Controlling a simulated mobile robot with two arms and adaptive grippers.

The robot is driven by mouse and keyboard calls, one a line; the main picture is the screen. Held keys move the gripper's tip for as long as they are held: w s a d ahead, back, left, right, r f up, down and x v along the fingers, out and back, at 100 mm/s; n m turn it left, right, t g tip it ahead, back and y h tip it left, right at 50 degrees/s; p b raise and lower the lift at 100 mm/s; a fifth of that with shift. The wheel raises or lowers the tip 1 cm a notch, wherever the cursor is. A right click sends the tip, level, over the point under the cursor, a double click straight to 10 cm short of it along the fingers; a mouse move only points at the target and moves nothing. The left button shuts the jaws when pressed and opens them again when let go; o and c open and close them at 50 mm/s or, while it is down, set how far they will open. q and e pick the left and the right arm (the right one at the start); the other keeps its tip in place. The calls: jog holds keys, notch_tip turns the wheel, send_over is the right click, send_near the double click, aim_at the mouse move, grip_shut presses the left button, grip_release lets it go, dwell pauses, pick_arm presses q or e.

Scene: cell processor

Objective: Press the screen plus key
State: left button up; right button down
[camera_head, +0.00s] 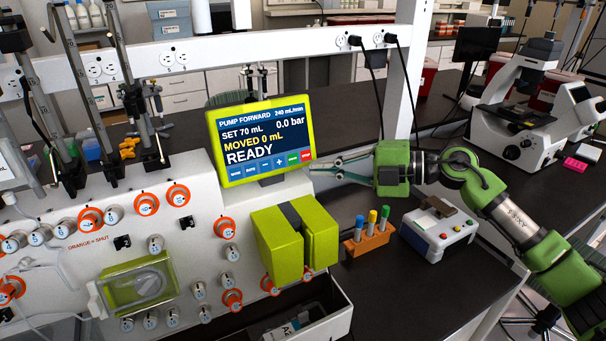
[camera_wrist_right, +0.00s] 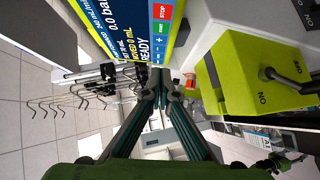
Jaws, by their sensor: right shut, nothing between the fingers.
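The lime-framed screen (camera_head: 262,128) stands upright on the white machine and reads PUMP FORWARD 240 mL/min, SET 70 mL, 0.0 bar, MOVED 0 mL, READY. Its bottom row of keys includes the blue plus key (camera_head: 279,161), between the minus key and the green key, with the red STOP key at the right end. My right gripper (camera_head: 312,168) is shut and empty, its tips by the screen's lower right corner. In the right wrist view, the fingertips (camera_wrist_right: 160,73) lie just below the key row with the plus key (camera_wrist_right: 158,41). My left gripper is out of view.
A lime two-part block (camera_head: 277,245) sits below the screen on the machine front. An orange rack (camera_head: 368,241) with capped tubes and a small white device (camera_head: 438,230) stand on the dark bench below my right arm. A white post (camera_head: 406,70) rises behind.

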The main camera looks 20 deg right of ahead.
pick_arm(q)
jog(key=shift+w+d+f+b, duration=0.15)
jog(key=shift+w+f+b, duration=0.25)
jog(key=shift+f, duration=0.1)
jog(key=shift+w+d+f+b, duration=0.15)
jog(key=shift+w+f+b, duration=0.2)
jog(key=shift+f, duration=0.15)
pick_arm(e)
jog(key=v, duration=0.4)
jog(key=shift+s+d+r, duration=0.1)
jog(key=shift+s+d, duration=0.05)
jog(key=shift+d, duration=0.15)
jog(key=shift+s, duration=0.1)
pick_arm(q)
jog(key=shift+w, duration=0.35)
